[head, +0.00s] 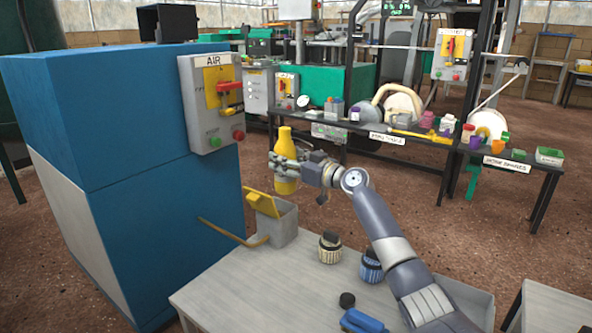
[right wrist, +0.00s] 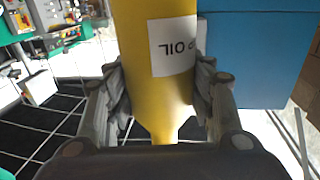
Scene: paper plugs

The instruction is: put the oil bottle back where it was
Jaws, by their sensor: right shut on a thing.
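The yellow oil bottle (head: 285,146) is upright, narrow end up, in the grasp of my right gripper (head: 290,172). In the right wrist view the bottle (right wrist: 150,25) stands between both fingers, with a white label reading "OIL" upside down. The gripper is shut around its body. My left gripper is not in view.
A blue cabinet (head: 110,120) with an AIR panel (head: 213,105) stands left. A dark shelf table (head: 400,152) with several small items is behind.

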